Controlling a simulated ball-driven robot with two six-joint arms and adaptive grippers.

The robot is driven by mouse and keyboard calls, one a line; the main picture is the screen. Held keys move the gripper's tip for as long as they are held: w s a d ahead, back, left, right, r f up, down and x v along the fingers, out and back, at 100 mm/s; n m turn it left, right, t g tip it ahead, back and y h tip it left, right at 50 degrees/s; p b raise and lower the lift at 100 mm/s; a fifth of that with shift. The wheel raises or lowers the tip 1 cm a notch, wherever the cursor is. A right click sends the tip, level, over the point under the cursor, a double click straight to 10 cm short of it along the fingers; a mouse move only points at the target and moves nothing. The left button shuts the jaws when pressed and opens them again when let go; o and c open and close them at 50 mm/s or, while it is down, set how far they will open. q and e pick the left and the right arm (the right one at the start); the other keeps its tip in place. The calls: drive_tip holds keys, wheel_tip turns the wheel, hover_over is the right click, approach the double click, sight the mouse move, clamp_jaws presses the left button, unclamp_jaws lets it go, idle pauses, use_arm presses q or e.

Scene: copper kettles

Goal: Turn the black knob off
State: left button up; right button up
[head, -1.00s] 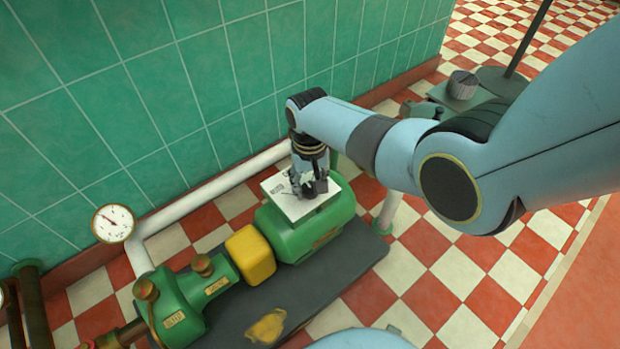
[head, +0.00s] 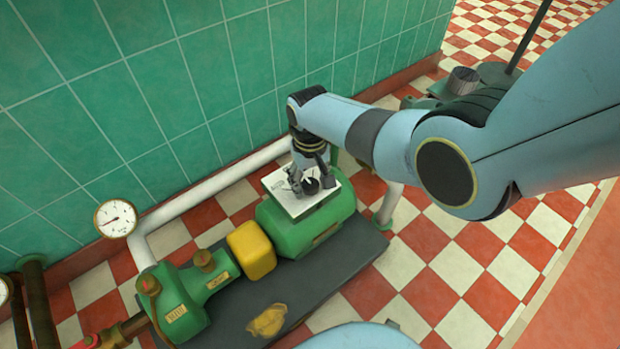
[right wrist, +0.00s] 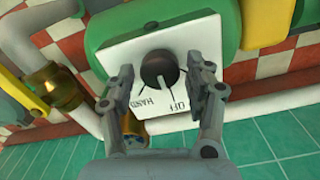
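The black knob (right wrist: 160,69) sits on a white plate (right wrist: 205,50) printed with HAND and OFF; it also shows in the head view (head: 312,187). The plate is on top of the green motor housing (head: 328,228). My right gripper (right wrist: 161,76) is open, with one finger on each side of the knob and a visible gap to each. In the head view my right gripper (head: 311,178) is just over the plate. I cannot tell clearly which mark the knob points to. My left gripper is not in view.
A yellow coupling cover (head: 251,250) and a green pump (head: 172,302) stand left of the motor on a dark base (head: 320,279). A white pipe (head: 212,204) with a round gauge (head: 116,219) runs along the green tiled wall. Checkered floor is clear at the right.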

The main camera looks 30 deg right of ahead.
sight(310, 183)
drive_tip(key=shift+o, duration=0.4)
drive_tip(key=shift+r, duration=0.25)
wheel_tip(310, 183, up, 12)
drive_tip(key=shift+f, duration=0.25)
